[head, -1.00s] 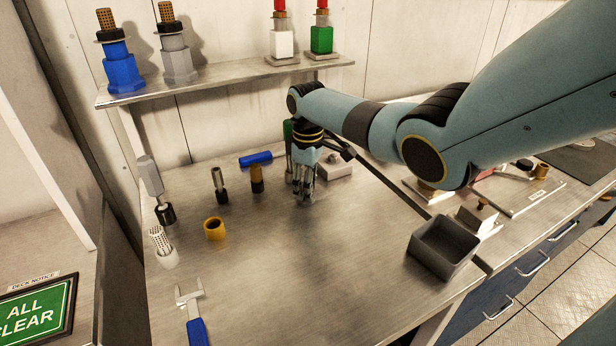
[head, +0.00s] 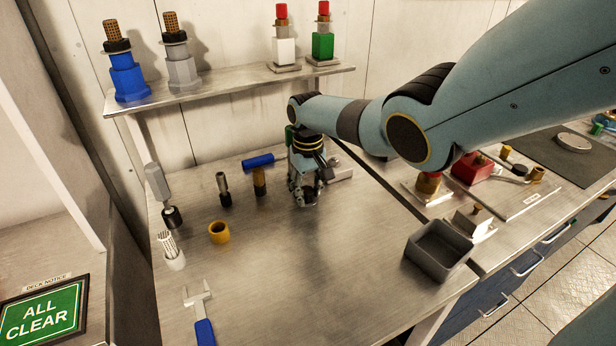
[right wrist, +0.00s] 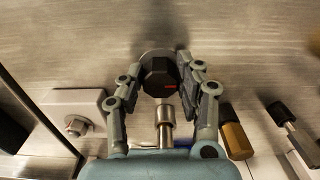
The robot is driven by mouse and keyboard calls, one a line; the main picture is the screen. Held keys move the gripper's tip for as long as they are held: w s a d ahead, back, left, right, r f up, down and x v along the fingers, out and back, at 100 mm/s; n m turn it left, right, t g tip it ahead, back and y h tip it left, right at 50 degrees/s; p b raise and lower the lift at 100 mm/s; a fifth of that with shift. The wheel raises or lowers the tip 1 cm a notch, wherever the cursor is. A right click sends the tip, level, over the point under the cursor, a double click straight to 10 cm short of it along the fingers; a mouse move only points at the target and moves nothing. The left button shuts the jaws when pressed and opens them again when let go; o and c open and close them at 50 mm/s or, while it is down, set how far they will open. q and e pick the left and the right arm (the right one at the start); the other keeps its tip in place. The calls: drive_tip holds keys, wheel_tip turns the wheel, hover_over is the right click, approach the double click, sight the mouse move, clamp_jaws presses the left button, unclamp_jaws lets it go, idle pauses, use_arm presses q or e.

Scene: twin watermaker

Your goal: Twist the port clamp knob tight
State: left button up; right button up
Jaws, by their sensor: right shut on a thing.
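The port clamp knob (right wrist: 160,78) is a dark, faceted knob with a short red mark, seen in the right wrist view in front of a metal shaft (right wrist: 166,130). A pale round rim shows behind it. My right gripper (right wrist: 161,80) is shut on the knob, with one finger on each side. In the head view my right gripper (head: 305,195) points down at the rear middle of the bench, and its fingers hide most of the knob. My left gripper is not in view.
A blue cylinder (head: 258,161), a brown-and-black fitting (head: 259,182) and a yellow ring (head: 219,232) stand or lie left of the gripper. A grey block with a bolt (right wrist: 77,112) is close by. A grey bin (head: 437,250) is at right. The front middle bench is clear.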

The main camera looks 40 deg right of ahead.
sight(308, 191)
drive_tip(key=shift+w, duration=0.1)
idle(0.4)
drive_tip(key=o, duration=1.1)
drive_tip(key=shift+o, duration=0.2)
wheel_tip(308, 191, up, 12)
